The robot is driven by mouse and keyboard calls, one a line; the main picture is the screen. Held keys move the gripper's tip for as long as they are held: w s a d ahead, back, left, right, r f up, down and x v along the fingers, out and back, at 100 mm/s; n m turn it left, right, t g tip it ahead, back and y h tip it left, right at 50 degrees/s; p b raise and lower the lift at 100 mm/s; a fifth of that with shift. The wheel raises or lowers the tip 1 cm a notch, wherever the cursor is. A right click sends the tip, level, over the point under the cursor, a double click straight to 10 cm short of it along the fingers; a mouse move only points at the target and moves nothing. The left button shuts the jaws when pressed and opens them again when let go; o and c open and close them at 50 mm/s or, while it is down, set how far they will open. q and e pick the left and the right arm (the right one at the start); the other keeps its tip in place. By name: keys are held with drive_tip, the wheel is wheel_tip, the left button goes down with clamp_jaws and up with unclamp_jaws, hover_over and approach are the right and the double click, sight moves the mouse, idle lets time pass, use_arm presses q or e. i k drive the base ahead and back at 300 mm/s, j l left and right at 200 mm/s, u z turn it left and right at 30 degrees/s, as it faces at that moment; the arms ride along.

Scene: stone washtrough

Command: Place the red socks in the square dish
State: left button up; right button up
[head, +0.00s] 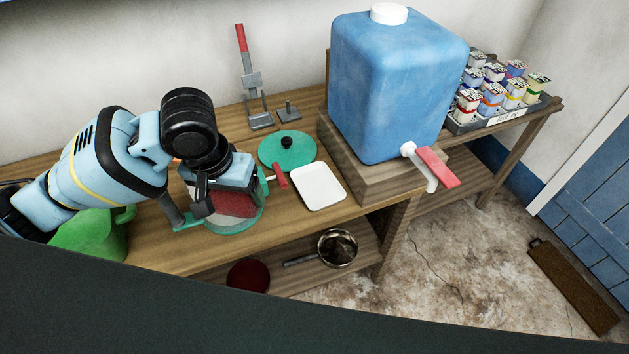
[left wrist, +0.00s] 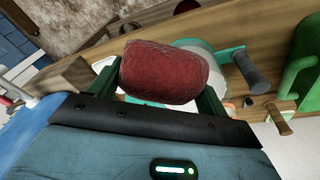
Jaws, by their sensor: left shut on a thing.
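The red socks (left wrist: 165,72) are a dark red, rounded bundle between the two fingers of my left gripper in the left wrist view. In the head view the socks (head: 236,204) show in part below my left gripper (head: 232,194), over a teal pan (head: 245,224) on the wooden bench. My left gripper is shut on them. The square dish (head: 318,186) is white, shallow and empty. It lies on the bench to the right of the gripper, apart from it. My right gripper is not in view.
A teal lid (head: 301,150) with a black knob lies behind the dish, and a red handle (head: 280,175) lies close to its left. A blue water container (head: 395,90) stands on a wooden block to the right. A green jug (head: 95,235) stands at the left.

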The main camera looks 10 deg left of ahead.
sight(317, 187)
drive_tip(key=z, duration=1.8)
drive_tip(key=k+j, duration=0.85)
drive_tip(key=k, duration=0.15)
